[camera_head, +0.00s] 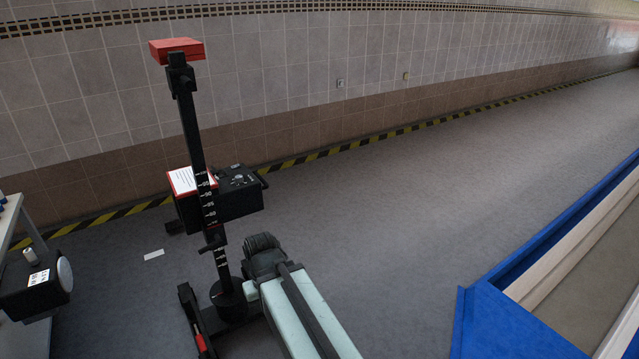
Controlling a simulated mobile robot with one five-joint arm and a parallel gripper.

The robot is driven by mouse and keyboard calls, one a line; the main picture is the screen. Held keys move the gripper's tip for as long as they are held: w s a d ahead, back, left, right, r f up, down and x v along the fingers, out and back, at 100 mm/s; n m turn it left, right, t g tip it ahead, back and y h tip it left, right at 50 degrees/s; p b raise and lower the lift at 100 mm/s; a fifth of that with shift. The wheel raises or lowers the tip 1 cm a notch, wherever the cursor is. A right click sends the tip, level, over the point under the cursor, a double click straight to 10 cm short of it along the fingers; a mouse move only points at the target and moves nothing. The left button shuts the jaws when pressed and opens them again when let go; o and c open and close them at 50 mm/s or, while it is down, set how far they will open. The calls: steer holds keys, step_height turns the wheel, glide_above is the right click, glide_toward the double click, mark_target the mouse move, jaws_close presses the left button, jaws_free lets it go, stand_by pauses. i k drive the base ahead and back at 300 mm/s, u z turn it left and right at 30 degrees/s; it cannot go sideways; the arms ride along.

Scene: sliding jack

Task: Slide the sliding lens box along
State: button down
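The sliding lens box (238,203) is a black box with controls on top and a red-edged white sheet at its left. It sits behind the dark upright column (190,120), which has white scale marks and a red block on top. My pale green arm reaches up from the bottom edge. Its dark end, with my gripper (261,246), is just below and right of the lens box, beside the column's lower part. In the picture there is a gap between it and the box. The fingers cannot be made out, so open or shut is unclear.
The column's base (230,303) stands on the grey floor left of my arm. A bench (10,225) with a black device is at the left edge. A tiled wall (300,60) runs behind. The floor between is clear.

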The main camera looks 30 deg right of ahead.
mark_target(233, 201)
steer(key=z, duration=1.35)
steer(key=i, duration=3.35)
steer(key=u, duration=2.55)
steer(key=i, duration=0.5)
